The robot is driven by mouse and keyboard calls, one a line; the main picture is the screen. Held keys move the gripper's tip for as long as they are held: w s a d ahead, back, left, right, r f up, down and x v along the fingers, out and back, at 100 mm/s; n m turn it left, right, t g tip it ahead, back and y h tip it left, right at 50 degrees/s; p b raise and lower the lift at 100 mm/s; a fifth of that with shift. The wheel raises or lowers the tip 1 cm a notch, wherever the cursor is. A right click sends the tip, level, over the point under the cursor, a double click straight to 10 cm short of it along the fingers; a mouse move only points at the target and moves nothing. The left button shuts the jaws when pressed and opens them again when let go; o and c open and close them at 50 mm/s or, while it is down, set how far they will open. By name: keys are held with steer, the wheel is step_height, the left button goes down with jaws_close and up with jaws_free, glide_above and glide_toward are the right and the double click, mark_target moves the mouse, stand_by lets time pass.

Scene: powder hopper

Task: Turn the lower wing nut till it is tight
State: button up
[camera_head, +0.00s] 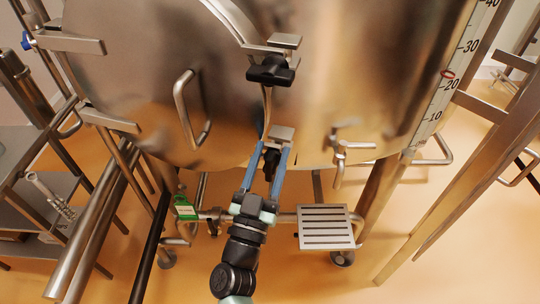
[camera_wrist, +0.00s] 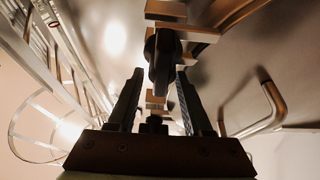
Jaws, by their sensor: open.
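The lower wing nut (camera_head: 271,160) is small and black and sits under a steel clamp block at the lower edge of the hopper door. My gripper (camera_head: 272,149) comes up from below, its two blue fingers apart, one on each side of this nut. In the wrist view the lower wing nut (camera_wrist: 163,57) looks large and dark at the fingertips of my gripper (camera_wrist: 158,73). I see a gap on the left; contact on the right cannot be told. The black upper wing nut (camera_head: 270,70) sits higher on its own clamp; it appears smaller in the wrist view (camera_wrist: 153,124).
A slotted step (camera_head: 325,227) and frame pipes are below. A steel rack (camera_head: 35,165) stands at left, and a slanted post (camera_head: 470,190) at right.

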jaws_close()
steer(key=shift+m, duration=0.5)
steer(key=m+h, duration=0.1)
steer(key=m, duration=0.1)
steer(key=m+g+h+p, duration=0.1)
steer(key=m+h, duration=0.1)
steer(key=m, duration=0.1)
steer(key=shift+s+d+g+p, duration=0.1)
steer(key=shift+d+g+p, duration=0.2)
steer(key=shift+d, duration=0.1)
steer(key=shift+s+d+f+m+g+h+p, duration=0.1)
steer(key=shift+d+f+m+g+h+p, duration=0.3)
steer(key=shift+m+g, duration=1.5)
steer(key=shift+s+d+f+m+g+h+p, duration=0.2)
steer(key=shift+f+m+p, duration=0.45)
steer(key=shift+m, duration=2.9)
steer(key=shift+w+d+f+m+g+h+p, duration=0.1)
steer(key=shift+d+f+m+g+h+p, duration=0.55)
steer(key=shift+m, duration=2.1)
steer(key=shift+a+r+g+y, duration=0.35)
steer(key=shift+a+g, duration=0.1)
jaws_free()
steer(key=shift+s, duration=0.1)
